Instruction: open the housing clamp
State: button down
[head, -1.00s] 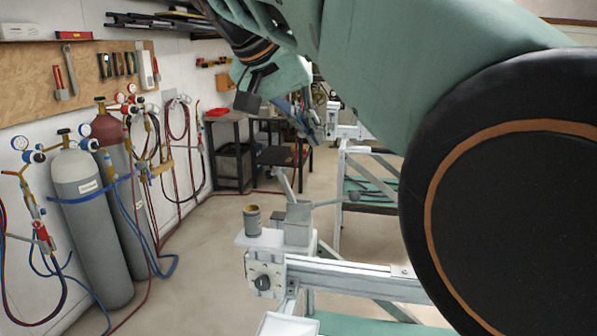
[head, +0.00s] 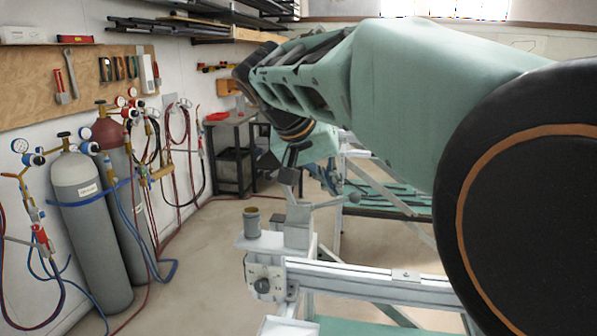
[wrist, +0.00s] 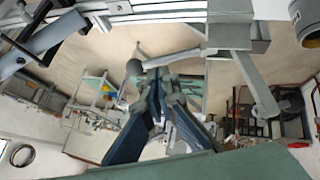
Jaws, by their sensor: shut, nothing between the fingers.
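The housing clamp (head: 298,232) is a grey block on the end of a white frame rail, with a rod lever (head: 328,204) sticking out to the right to a grey ball knob (head: 354,197). In the wrist view the clamp block (wrist: 229,28) is at the top, and its ball knob (wrist: 133,67) is left of centre. A flat grey arm (wrist: 256,84) runs down from the block there. My gripper (wrist: 162,73) is shut and empty, its tips overlapping the lever near the knob in that view. In the head view my gripper (head: 331,186) is partly hidden by my wrist; contact cannot be told.
A brass-rimmed cylinder (head: 252,222) stands on a white plate left of the clamp. The white rail (head: 350,281) runs right beneath my arm. Gas cylinders (head: 88,225) with hoses stand at the left wall. A dark workbench (head: 230,150) is behind. Open floor lies between.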

jog(key=shift+s+d+f, duration=0.1)
jog(key=shift+f, duration=0.2)
jog(key=shift+s+d+f+y+b, duration=0.2)
jog(key=shift+f+y+b, duration=0.15)
jog(key=shift+b, duration=0.25)
jog(key=shift+s+d+f+y+b, duration=0.15)
jog(key=shift+f+y+b, duration=0.15)
jog(key=shift+b, duration=0.3)
jog(key=shift+w, duration=0.15)
